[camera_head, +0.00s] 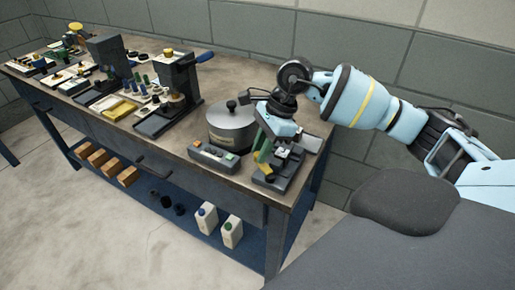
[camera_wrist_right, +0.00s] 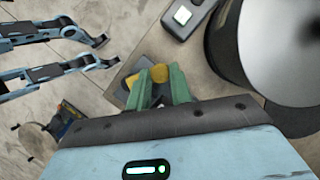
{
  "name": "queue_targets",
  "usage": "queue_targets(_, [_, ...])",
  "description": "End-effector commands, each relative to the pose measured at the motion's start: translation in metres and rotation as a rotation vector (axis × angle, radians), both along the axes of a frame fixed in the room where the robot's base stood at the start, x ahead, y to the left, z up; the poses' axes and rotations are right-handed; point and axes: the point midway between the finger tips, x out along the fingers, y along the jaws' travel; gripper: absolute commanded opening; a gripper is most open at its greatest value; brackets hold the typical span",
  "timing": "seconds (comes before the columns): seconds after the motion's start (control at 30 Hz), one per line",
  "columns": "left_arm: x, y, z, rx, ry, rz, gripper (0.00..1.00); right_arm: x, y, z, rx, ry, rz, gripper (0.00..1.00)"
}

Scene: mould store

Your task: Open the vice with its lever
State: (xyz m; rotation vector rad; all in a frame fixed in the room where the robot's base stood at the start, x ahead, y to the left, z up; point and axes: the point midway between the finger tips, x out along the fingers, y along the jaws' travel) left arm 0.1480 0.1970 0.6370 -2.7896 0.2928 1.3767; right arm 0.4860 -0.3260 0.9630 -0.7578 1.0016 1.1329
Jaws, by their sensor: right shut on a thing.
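The dark vice (camera_head: 284,172) stands at the right end of the workbench. A yellow knob, apparently the end of its lever (camera_wrist_right: 159,73), lies between the green fingers of my right gripper (camera_wrist_right: 160,82). The gripper is shut on this knob and comes down from above. In the head view my right gripper (camera_head: 262,152) covers part of the vice, and the lever's shaft is hard to make out.
A round grey pot with a lid (camera_head: 231,130) stands close left of the vice. A control box with buttons (camera_head: 214,156) lies in front of the pot. A press with a blue handle (camera_head: 180,80) stands further left. White bottles (camera_head: 231,232) stand on the lower shelf.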

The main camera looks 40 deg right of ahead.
Motion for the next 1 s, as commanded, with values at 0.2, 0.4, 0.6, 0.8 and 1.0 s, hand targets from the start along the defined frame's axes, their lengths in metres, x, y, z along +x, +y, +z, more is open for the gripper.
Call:
queue_targets(0.2, [-0.0048, 0.0001, 0.0014, 0.000, 0.007, 0.000, 0.36, -0.0025, -0.0061, 0.0002, 0.000, 0.001, -0.123, 0.00])
queue_targets(0.4, [-0.0080, 0.0002, 0.0003, 0.001, 0.013, -0.001, 0.36, -0.0024, -0.0070, 0.0000, 0.000, 0.001, -0.136, 0.00])
queue_targets(0.6, [-0.0074, 0.0003, 0.0003, 0.001, 0.012, -0.001, 0.36, -0.0023, -0.0070, 0.0000, -0.001, 0.001, -0.134, 0.29])
queue_targets(0.8, [-0.0038, 0.0003, 0.0009, 0.001, 0.005, 0.000, 0.36, -0.0022, -0.0067, 0.0001, 0.000, 0.001, -0.133, 0.43])
queue_targets(1.0, [0.0000, 0.0004, 0.0015, 0.000, -0.001, -0.001, 0.36, -0.0022, -0.0071, 0.0015, 0.000, 0.000, -0.133, 0.43])
